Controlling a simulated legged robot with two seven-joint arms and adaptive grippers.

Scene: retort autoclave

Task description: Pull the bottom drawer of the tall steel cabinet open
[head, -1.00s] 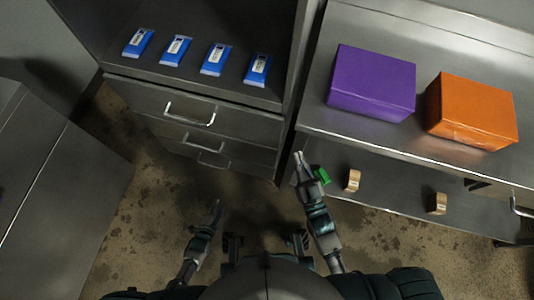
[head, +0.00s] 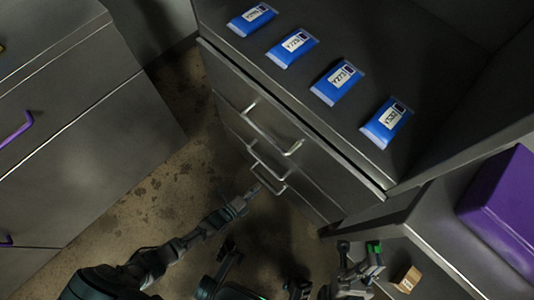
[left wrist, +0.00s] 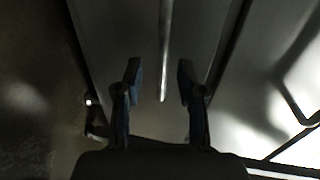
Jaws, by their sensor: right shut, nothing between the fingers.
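The tall steel cabinet (head: 300,110) has a stack of drawers with bar handles below an open shelf. The bottom drawer's handle (head: 270,183) is the lowest in the head view, and the drawers look closed. My left gripper (head: 248,198) is just below and left of this handle in the head view. In the left wrist view, the left gripper (left wrist: 160,82) is open, its fingers apart. A bar (left wrist: 164,45), seemingly a drawer handle, lies ahead between the fingers; contact cannot be told. My right gripper (head: 358,250) is shut and empty, low at the right.
Blue labelled packets (head: 337,83) lie on the cabinet shelf. A steel unit with purple handles (head: 17,130) stands left. A purple box (head: 505,205) sits on the right bench. A small brown block (head: 407,279) and a green item (head: 374,247) are near my right gripper. Bare floor lies between the units.

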